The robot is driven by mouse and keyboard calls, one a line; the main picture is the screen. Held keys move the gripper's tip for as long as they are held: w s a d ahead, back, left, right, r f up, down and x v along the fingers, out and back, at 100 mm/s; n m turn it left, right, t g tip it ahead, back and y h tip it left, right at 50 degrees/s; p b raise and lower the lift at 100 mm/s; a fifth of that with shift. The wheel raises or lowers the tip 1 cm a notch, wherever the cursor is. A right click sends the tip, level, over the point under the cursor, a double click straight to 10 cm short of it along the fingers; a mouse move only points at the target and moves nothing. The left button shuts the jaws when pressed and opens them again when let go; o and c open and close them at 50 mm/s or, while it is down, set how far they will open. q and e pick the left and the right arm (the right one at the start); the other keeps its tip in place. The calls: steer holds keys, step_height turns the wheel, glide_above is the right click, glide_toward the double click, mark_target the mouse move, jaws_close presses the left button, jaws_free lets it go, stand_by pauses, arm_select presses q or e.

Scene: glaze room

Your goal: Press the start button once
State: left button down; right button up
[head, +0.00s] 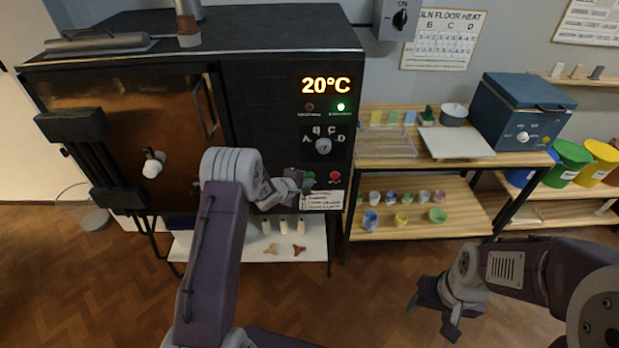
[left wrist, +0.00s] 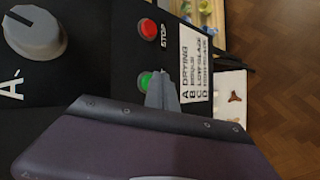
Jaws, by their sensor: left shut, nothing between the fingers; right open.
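The green start button (head: 309,175) is low on the black kiln's control panel, left of the red stop button (head: 335,177). My left gripper (head: 303,185) is shut and empty, with its tip right at the start button. In the left wrist view the green button (left wrist: 146,79) shows beside the shut fingertips (left wrist: 158,86), which partly cover it. I cannot tell whether they touch it. The red button (left wrist: 149,27) is clear of them. My right gripper (head: 432,318) is open and empty, low above the floor, far from the kiln.
The kiln's dial (head: 323,146) with letters A to D sits above the buttons, under a 20°C display (head: 326,85). The right-hand light (head: 341,106) glows green. A label card (left wrist: 194,65) is close to the left fingertips. A wooden shelf (head: 470,185) with pots stands right.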

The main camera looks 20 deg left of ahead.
arm_select(q)
steer(key=shift+w+a+p, duration=0.15)
steer(key=shift+w+p, duration=0.2)
steer(key=shift+s, duration=0.1)
stand_by(0.5)
steer(key=shift+s+d, duration=0.25)
steer(key=shift+s, duration=0.5)
steer(key=s, duration=0.2)
steer(key=s+d, duration=0.1)
steer(key=s, duration=0.1)
steer(key=shift+s+d, duration=0.2)
steer(key=shift+s, duration=0.2)
stand_by(0.3)
